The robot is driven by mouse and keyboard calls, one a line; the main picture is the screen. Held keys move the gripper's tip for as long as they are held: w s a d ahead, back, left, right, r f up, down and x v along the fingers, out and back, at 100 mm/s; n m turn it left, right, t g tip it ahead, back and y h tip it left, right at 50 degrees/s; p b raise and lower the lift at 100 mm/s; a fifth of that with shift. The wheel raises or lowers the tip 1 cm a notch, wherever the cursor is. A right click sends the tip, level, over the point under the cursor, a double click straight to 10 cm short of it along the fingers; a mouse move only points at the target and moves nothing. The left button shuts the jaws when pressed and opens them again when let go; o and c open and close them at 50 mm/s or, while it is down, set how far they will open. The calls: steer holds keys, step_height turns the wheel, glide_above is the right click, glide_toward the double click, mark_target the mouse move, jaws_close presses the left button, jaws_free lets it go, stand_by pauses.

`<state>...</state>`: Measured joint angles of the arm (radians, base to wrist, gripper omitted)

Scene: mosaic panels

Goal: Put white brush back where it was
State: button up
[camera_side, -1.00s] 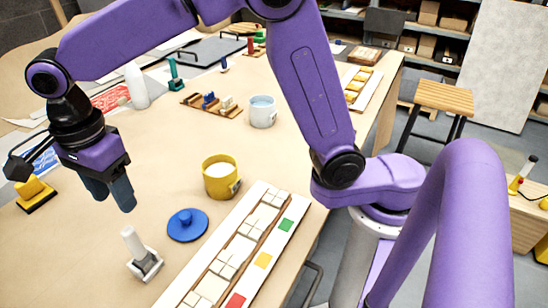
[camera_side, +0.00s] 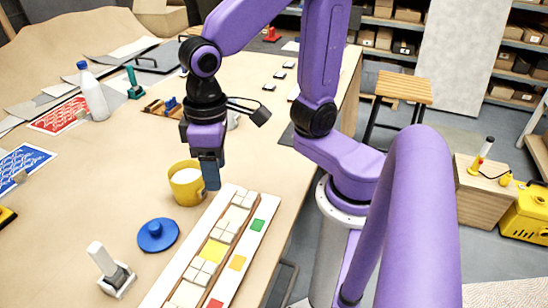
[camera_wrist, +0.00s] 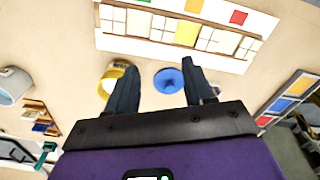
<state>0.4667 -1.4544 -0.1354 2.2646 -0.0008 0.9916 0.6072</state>
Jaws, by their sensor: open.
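A white-handled tool (camera_side: 103,258), which looks like the white brush, stands tilted on a grey base at the lower left of the side view. I cannot make out bristles. My gripper (camera_side: 211,174) is above the table, beside the yellow pot (camera_side: 187,188) and near the far end of the tile panel (camera_side: 262,228), well to the right of and beyond the white tool. Its fingers (camera_wrist: 160,85) are apart and nothing is between them. A blue knobbed lid (camera_side: 157,235) lies between the pot and the tool.
The panel holds white tiles and a yellow section (camera_side: 213,250), beside green, yellow and red swatches. A bottle (camera_side: 93,96), a teal-handled tool (camera_side: 134,84) and patterned sheets (camera_side: 22,165) are at the left and back. Bare table lies left of the pot.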

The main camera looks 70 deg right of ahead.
steer(key=s+d+f+n, duration=0.2)
steer(key=s+d+n, duration=0.6)
steer(key=shift+s+f, duration=0.15)
steer(key=shift+s, duration=0.1)
